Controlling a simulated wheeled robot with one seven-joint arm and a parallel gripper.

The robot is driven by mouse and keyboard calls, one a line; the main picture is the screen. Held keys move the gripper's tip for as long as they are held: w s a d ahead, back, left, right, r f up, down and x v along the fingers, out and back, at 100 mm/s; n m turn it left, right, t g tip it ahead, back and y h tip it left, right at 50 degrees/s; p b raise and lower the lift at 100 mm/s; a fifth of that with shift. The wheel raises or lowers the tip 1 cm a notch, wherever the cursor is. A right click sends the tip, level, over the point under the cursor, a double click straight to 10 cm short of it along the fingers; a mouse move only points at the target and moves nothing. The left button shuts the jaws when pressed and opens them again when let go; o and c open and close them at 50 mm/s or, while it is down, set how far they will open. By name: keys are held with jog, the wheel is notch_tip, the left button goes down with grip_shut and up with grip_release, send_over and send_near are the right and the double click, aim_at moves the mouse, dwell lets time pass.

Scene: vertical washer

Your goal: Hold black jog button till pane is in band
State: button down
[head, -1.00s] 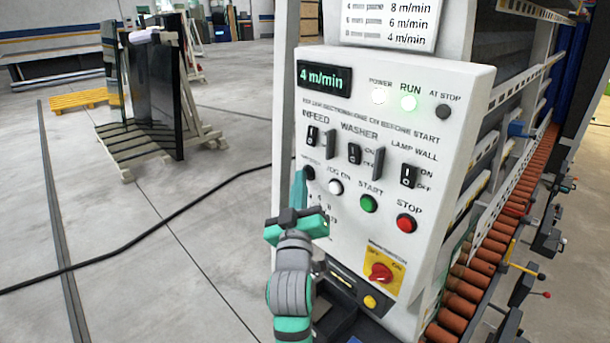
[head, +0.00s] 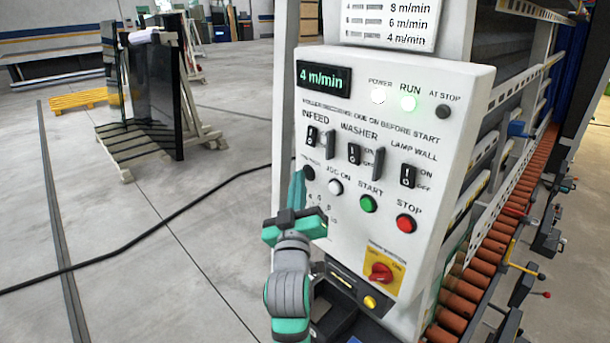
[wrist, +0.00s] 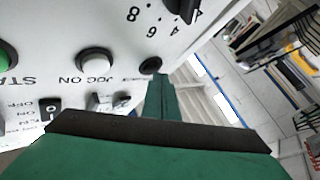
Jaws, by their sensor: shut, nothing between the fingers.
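The white control panel (head: 440,130) fills the middle of the head view. The black jog button (head: 308,173) is at the left of its button row, left of the white button (head: 335,187). My gripper (head: 298,187) is shut and empty, its teal fingers pointing up beside the black button. In the wrist view the fingertips (wrist: 159,82) lie right by the black button (wrist: 150,65), at its lower right. I cannot tell whether they touch it, or whether it is pressed. I cannot make out a pane on the rollers or a band.
The green start button (head: 368,203) and red stop button (head: 406,223) sit to the right. A speed knob (wrist: 183,8) is close to the fingers. Orange rollers (head: 490,255) run along the right.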

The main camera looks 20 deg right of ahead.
jog(key=shift+s+a, duration=0.25)
jog(key=shift+a, duration=0.4)
jog(key=shift+s+a, duration=0.3)
jog(key=shift+a, duration=0.5)
jog(key=shift+s+a, duration=0.35)
jog(key=shift+a, duration=0.4)
jog(key=shift+s+a, duration=0.3)
jog(key=shift+a, duration=0.5)
jog(key=shift+f, duration=0.15)
